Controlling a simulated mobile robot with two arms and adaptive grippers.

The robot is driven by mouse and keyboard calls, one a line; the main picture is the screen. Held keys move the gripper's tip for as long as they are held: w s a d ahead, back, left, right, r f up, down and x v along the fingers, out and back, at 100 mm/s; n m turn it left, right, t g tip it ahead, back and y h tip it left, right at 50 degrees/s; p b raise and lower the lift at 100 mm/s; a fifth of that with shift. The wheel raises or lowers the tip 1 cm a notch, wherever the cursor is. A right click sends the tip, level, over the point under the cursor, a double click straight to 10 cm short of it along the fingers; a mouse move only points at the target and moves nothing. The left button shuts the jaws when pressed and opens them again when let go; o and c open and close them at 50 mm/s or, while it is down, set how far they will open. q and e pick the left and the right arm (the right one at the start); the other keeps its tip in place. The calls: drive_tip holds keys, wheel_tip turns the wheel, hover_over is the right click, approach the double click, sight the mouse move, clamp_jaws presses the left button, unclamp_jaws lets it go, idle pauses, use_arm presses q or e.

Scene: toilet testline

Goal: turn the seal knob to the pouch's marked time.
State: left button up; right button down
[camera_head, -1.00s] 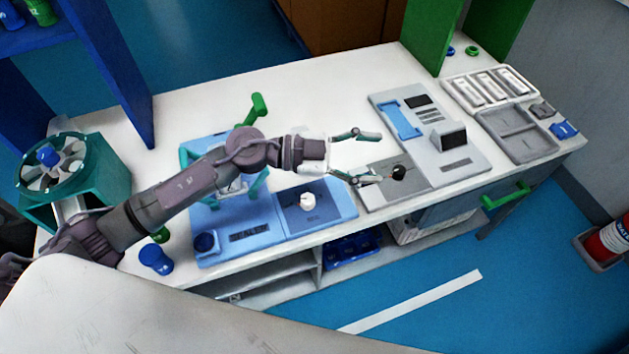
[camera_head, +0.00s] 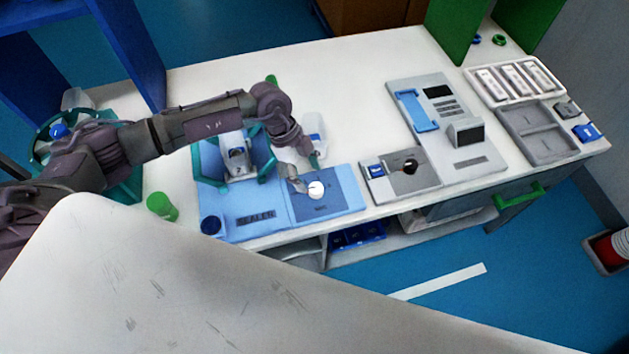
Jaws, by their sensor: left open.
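The white seal knob (camera_head: 316,189) sits on the darker blue right-hand panel of the light blue sealer (camera_head: 220,226), which is lettered SEALER. My left gripper (camera_head: 306,174) is open, pointing down just behind and left of the knob. One fingertip is very near the knob's left side; I cannot tell whether it touches. The knob's pointer and scale are too small to read. A white item with a blue mark (camera_head: 315,128) lies partly hidden behind the gripper; I cannot tell whether it is the pouch, and no marked time is readable. My right gripper is not in view.
Right of the sealer is a grey panel with a black knob (camera_head: 410,167) and a small blue-and-white piece (camera_head: 376,170). Beyond stand a grey device (camera_head: 480,165) and grey trays (camera_head: 533,148). A green container (camera_head: 160,205) stands left. The back middle of the table is clear.

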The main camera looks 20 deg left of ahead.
sight(315, 187)
use_arm(q)
drive_tip(key=x, duration=0.5)
drive_tip(key=c, duration=1.1)
drive_tip(key=shift+c, duration=0.2)
